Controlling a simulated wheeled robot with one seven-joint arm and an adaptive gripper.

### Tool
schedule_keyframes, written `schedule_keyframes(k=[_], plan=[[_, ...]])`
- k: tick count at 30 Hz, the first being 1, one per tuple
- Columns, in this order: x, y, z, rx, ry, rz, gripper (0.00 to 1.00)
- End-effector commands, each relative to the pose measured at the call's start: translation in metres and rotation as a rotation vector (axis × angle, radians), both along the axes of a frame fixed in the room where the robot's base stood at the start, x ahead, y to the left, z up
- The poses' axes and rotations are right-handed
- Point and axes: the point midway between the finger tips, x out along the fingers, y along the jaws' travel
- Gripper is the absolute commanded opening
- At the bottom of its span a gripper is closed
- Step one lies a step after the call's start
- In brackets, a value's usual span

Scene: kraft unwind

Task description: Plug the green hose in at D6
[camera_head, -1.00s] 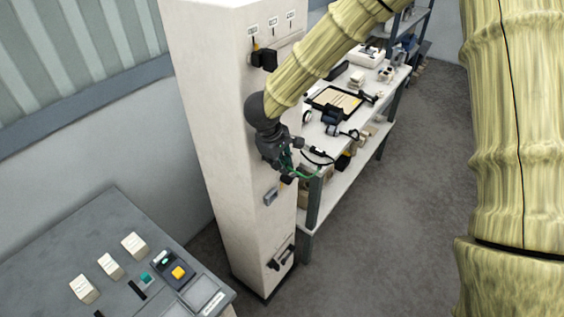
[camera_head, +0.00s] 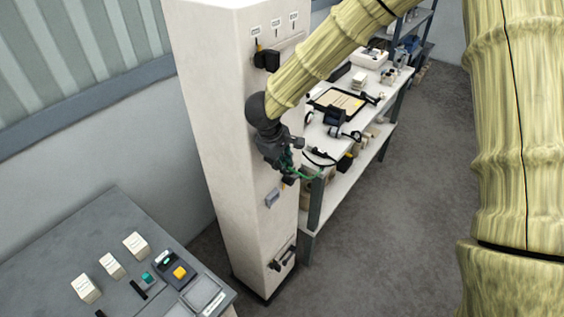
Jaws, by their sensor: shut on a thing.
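My gripper (camera_head: 290,160) is at the front of the tall white cabinet (camera_head: 218,120), about midway up. It is shut on the green hose (camera_head: 304,173), which shows as a thin green line at the fingertips and trails to the right toward the workbench. The hose's end is hidden by my fingers, and I cannot tell whether it touches the cabinet. Small labels (camera_head: 275,27) sit near the cabinet's top, above dark fittings (camera_head: 266,60). They are too small to read, so I cannot make out D6.
A white workbench (camera_head: 340,178) with tools and boxes stands close to the cabinet's right. A grey fitting (camera_head: 272,198) sticks out below my gripper, and a dark handle (camera_head: 283,258) lower down. A grey console (camera_head: 60,250) stands front left. Floor at right is clear.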

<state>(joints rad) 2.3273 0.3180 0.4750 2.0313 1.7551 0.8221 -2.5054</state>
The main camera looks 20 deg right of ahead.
Motion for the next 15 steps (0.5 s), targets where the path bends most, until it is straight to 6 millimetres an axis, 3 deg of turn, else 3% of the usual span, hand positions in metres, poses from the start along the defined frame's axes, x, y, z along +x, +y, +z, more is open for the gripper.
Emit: schedule_keyframes(k=[15], plan=[[0.0036,0.0032,-0.0002,0.001,0.000,0.000,0.00]])
